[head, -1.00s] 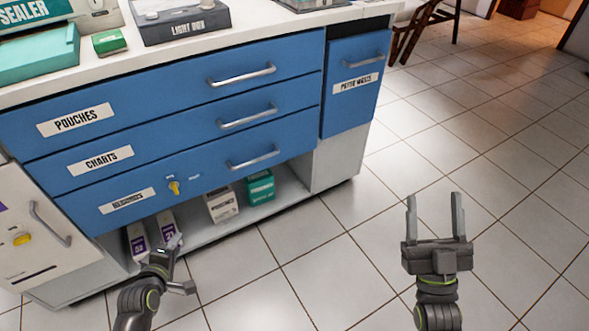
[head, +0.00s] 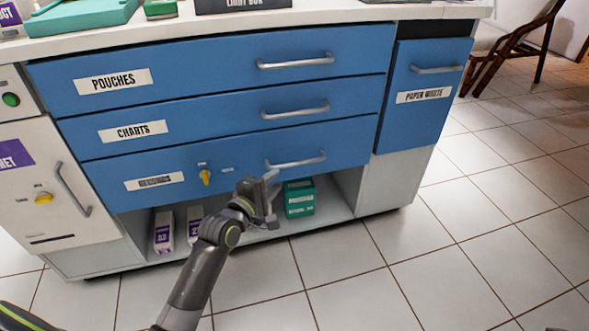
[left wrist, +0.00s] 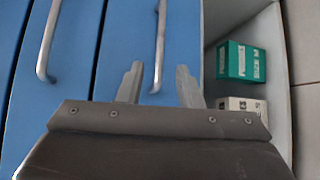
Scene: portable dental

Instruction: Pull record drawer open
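The record drawer (head: 232,165) is the lowest of three blue drawers. It looks flush with the others. Its label (head: 154,181) is small and hard to read. A yellow key or knob (head: 206,177) sits on its front. Its silver bar handle (head: 296,161) is at the right. My left gripper (head: 268,187) is just below the handle's left end. In the left wrist view, its two fingers (left wrist: 159,85) are apart, and the near end of the handle (left wrist: 160,45) shows between them. I cannot tell whether they touch it. My right gripper is not in view.
Above are the charts drawer (head: 220,120) and pouches drawer (head: 210,75). A paper waste front (head: 425,95) is at the right. An open shelf below holds a teal box (head: 300,198) and white-purple boxes (head: 163,232). Tiled floor (head: 380,265) in front is clear.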

